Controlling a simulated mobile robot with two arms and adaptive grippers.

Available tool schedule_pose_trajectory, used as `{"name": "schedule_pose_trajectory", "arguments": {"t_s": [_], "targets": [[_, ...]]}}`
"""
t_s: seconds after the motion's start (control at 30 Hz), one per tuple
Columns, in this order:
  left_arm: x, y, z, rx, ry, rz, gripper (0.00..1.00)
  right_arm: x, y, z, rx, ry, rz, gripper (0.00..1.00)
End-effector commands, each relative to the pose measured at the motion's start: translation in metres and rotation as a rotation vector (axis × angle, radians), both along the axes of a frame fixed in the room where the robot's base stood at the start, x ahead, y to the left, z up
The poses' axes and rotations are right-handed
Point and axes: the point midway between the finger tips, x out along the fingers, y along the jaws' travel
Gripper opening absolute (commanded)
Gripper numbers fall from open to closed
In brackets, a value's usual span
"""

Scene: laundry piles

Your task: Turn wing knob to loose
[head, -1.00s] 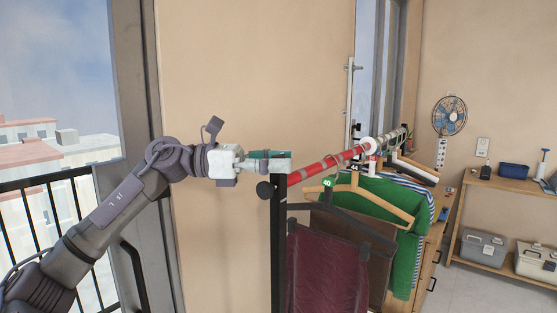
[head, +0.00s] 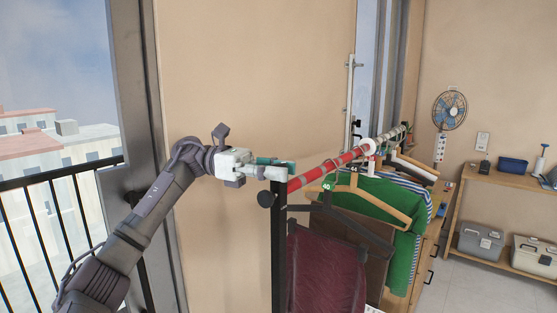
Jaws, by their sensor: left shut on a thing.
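The clothes rack has a black upright post (head: 278,245) and a red and grey striped rail (head: 330,172) running back to the right. My left gripper (head: 284,170) is at the top of the post, by the near end of the rail. It is shut on the wing knob there, which the fingers almost wholly hide, so its angle cannot be told. A teal part (head: 270,161) shows along the upper side of the fingers. A round black knob (head: 265,199) sticks out of the post just below the gripper. My right gripper is not in view.
Hangers (head: 370,194) with a maroon garment (head: 325,272), a brown one and a green shirt (head: 390,190) hang from the rail. A glass door and balcony railing (head: 60,180) are at left. A wooden shelf with boxes (head: 480,242) stands at right.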

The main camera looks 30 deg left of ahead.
Motion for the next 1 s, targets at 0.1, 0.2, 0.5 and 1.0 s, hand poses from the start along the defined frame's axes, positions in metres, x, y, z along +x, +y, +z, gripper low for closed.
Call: {"name": "schedule_pose_trajectory", "arguments": {"t_s": [0.1, 0.2, 0.5, 1.0], "targets": [[0.000, 0.001, 0.002, -0.005, -0.004, -0.011, 0.00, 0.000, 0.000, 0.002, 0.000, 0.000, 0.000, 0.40], [0.000, 0.001, 0.002, -0.005, -0.004, -0.010, 0.00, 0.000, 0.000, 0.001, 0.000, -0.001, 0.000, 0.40], [0.000, 0.000, 0.001, -0.003, -0.004, -0.009, 0.57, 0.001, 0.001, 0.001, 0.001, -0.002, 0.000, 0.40], [0.000, 0.000, 0.026, -0.004, -0.009, -0.010, 0.57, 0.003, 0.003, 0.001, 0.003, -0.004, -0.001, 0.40]]}}
